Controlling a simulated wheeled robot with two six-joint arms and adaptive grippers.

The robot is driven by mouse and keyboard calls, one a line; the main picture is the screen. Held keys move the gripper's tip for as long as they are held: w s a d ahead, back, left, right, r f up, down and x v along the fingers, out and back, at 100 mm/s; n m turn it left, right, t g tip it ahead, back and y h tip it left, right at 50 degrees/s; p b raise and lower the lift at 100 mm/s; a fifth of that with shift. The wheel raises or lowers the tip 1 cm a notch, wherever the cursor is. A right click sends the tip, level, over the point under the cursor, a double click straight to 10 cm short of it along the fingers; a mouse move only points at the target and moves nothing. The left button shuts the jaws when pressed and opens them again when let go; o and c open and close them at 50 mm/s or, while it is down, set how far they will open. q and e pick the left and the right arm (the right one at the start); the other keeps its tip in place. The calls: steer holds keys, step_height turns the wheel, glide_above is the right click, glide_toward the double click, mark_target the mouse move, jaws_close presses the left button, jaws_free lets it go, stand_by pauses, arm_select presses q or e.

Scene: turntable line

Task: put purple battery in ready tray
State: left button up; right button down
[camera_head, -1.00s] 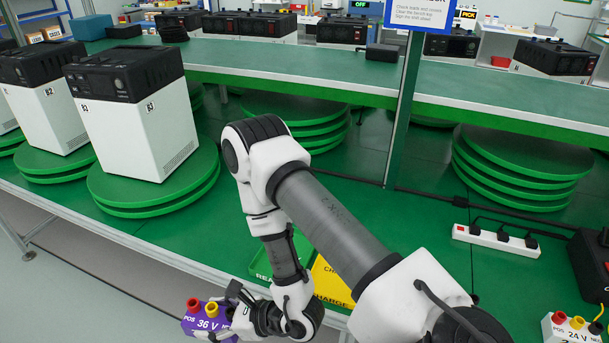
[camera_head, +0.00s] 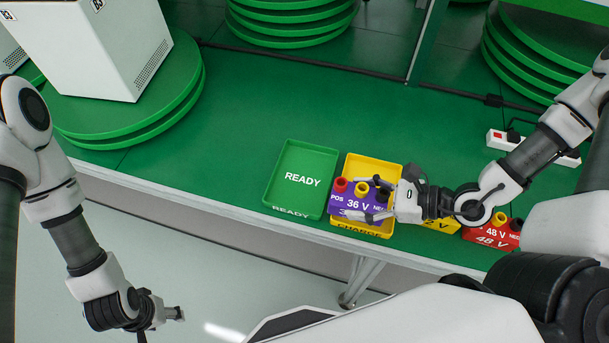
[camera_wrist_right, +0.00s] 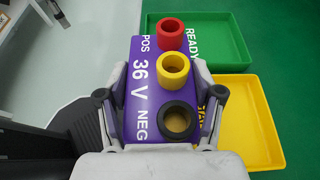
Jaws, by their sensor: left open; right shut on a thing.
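The purple battery (camera_head: 362,207), marked 36 V, has red, yellow and black terminals. My right gripper (camera_head: 380,200) is shut on it and holds it over the left part of the yellow CHARGE tray (camera_head: 372,160). The battery also fills the middle of the right wrist view (camera_wrist_right: 146,85), between the fingers (camera_wrist_right: 165,110). The green READY tray (camera_head: 278,165) is empty on the bench, just left of the battery in the head view; it also shows in the right wrist view (camera_wrist_right: 240,45). My left gripper (camera_head: 168,314) is open and empty, away from the bench at lower left.
A yellow battery (camera_head: 450,227) and a red 48 V battery (camera_head: 480,238) stand right of the trays, partly behind my right arm. A white power strip (camera_head: 497,139) lies farther back. Stacked green discs (camera_head: 290,20) stand behind.

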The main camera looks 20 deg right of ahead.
mark_target(338, 184)
steer(key=w+a, duration=0.2)
steer(key=w, duration=0.1)
steer(key=w+a+f+b, duration=0.1)
steer(key=w, duration=0.1)
steer(key=w+a, duration=0.1)
steer(key=w, duration=0.1)
steer(key=w+a, duration=0.2)
steer(key=w, duration=0.1)
steer(key=w+a, duration=0.2)
steer(key=w, duration=0.1)
steer(key=shift+f+p, duration=0.25)
steer(key=shift+p, duration=0.1)
steer(key=shift+w+a+f, duration=0.15)
steer(key=shift+w, duration=0.1)
step_height(338, 184, down, 3)
steer(key=shift+s+r+p, duration=0.1)
steer(key=shift+p, duration=0.35)
steer(key=shift+f, duration=0.4)
arm_select(q)
steer(key=shift+w+a+f, duration=0.15)
steer(key=shift+w+f, duration=0.15)
steer(key=shift+w, duration=0.05)
arm_select(e)
steer(key=shift+c, duration=0.9)
jaws_free()
